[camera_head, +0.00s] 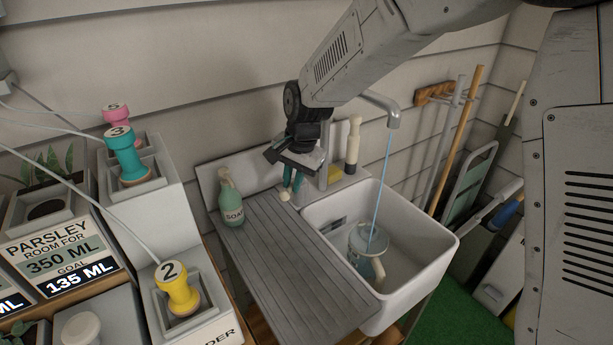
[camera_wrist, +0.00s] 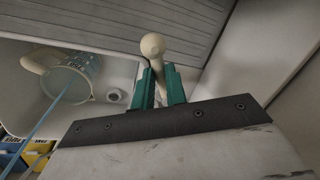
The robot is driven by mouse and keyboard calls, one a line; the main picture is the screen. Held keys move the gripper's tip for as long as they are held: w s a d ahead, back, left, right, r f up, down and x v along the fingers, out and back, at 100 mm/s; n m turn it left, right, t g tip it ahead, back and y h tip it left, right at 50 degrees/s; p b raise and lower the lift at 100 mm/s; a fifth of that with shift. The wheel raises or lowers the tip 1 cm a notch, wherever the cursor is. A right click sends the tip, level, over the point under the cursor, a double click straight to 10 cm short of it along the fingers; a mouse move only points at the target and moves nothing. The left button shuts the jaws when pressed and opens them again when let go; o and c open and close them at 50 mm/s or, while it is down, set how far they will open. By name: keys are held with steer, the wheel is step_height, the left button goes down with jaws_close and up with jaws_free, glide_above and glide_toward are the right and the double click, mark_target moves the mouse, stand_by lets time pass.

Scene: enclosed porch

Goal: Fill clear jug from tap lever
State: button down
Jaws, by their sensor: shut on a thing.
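The clear jug (camera_head: 367,247) stands in the white sink basin under the spout (camera_head: 381,104), with its pale handle facing right in the head view. A thin blue stream of water (camera_head: 380,190) runs from the spout into the jug. The jug also shows at the left of the wrist view (camera_wrist: 72,78). My gripper (camera_head: 291,183) is at the back of the sink, left of the spout. Its teal fingers are shut on the cream knob of the tap lever (camera_wrist: 152,45). The water level in the jug is too small to tell.
A green soap bottle (camera_head: 231,199) stands at the back of the ribbed drainboard (camera_head: 290,265). A brush (camera_head: 353,143) and a yellow sponge (camera_head: 335,173) sit behind the basin (camera_head: 440,238). Numbered stamp-like handles, including a yellow one (camera_head: 178,290), stand at left. Long-handled tools lean at right.

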stand_by(0.3)
steer(key=c, duration=1.4)
jaws_free()
step_height(320, 180, up, 8)
steer(key=d, duration=0.1)
steer(key=shift+s+d+f, duration=0.15)
steer(key=shift+s+d, duration=0.05)
steer(key=shift+s, duration=0.2)
